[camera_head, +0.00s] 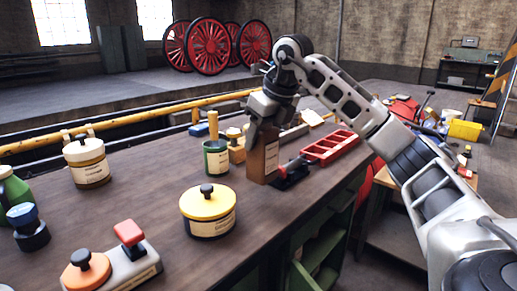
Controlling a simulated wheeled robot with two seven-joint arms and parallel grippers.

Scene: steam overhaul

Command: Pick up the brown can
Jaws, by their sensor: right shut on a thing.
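The brown can (263,162) is a tall, box-like tin with a pale label, upright near the right edge of the workbench (150,215). My right gripper (262,128) comes down from above and is shut on the can's upper part, hiding its top. The can's base is at or very close to the bench top; I cannot tell whether it touches. My left gripper is not in view.
A green can (215,160) stands just left of the brown can, and a dark tool (290,174) and red tray (330,147) lie to its right. A yellow-lidded tin (208,212) is in front. A cream tin (86,163) stands at the left.

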